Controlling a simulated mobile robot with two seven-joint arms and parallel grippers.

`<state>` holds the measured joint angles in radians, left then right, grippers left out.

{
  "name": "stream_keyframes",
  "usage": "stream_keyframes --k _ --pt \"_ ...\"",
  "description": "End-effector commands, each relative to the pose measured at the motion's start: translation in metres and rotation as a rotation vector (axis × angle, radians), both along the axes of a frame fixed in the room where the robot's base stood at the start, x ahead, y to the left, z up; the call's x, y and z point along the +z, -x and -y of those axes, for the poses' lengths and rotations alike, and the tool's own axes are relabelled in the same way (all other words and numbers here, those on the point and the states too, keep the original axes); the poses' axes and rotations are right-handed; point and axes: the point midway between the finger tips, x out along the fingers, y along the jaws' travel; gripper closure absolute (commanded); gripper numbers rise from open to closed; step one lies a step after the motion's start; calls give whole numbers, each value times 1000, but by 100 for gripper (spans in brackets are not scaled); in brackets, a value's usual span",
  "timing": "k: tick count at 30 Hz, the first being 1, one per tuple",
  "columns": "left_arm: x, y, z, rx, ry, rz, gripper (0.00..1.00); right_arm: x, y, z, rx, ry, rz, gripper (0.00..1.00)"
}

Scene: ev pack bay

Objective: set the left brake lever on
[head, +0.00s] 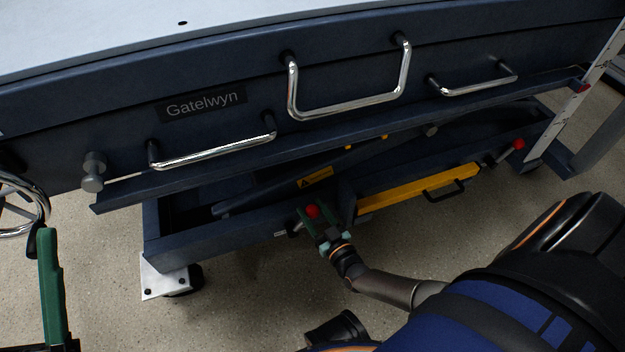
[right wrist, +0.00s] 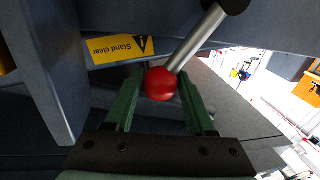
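The left brake lever has a red ball knob (head: 312,211) at the front of the cart's lower frame. A silver rod (right wrist: 200,40) runs from the knob to a dark pivot in the right wrist view.
Another red-knobbed lever (head: 519,144) is at the frame's right end. A yellow bar (head: 415,190) with a black handle lies between. Chrome handles (head: 215,152) stick out above. A caster (head: 185,282) stands below left. The floor in front is clear except for my body.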

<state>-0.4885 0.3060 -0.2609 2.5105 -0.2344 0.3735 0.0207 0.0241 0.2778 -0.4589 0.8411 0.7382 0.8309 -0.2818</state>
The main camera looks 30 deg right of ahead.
Motion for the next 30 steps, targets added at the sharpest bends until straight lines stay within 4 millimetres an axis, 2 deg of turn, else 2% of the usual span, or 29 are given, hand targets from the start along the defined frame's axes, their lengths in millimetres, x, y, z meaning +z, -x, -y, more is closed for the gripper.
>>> stream_keyframes --k 2,14,30 --pt "0 0 0 0 0 0 50 0 0 0 0 0 0 55" --pt "0 0 0 0 0 0 50 0 0 0 0 0 0 100" --pt "0 0 0 0 0 0 50 0 0 0 0 -1 0 100"
